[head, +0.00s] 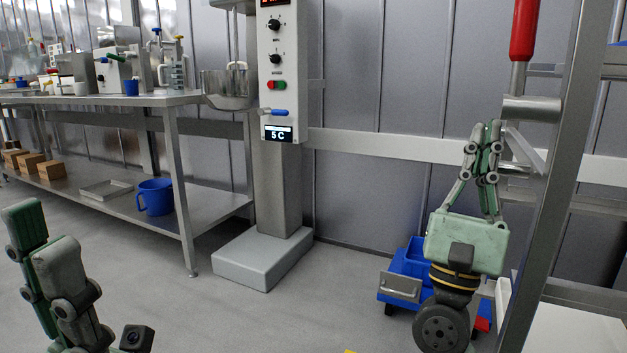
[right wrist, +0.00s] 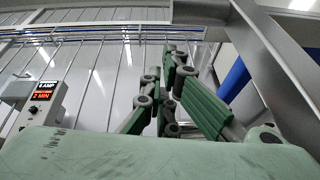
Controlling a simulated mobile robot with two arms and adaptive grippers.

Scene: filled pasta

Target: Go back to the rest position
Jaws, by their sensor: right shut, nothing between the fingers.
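My right gripper (head: 487,128) points upward at the right of the head view, with its fingertips together and nothing between them. It stands in front of the wall rail, just left of a slanted metal post. In the right wrist view its green fingers (right wrist: 172,85) rise above the green palm. My left gripper (head: 45,240) shows only in part at the lower left of the head view, over the floor. Its fingers point up, and I cannot tell how far apart they are. I see no object in it.
A metal post (head: 555,180) and a red-handled bar (head: 524,30) are close to my right gripper. A blue cart (head: 395,297) is below it. A machine column (head: 277,180) with a control panel stands mid-view. A steel table (head: 150,100) is at left. The middle floor is clear.

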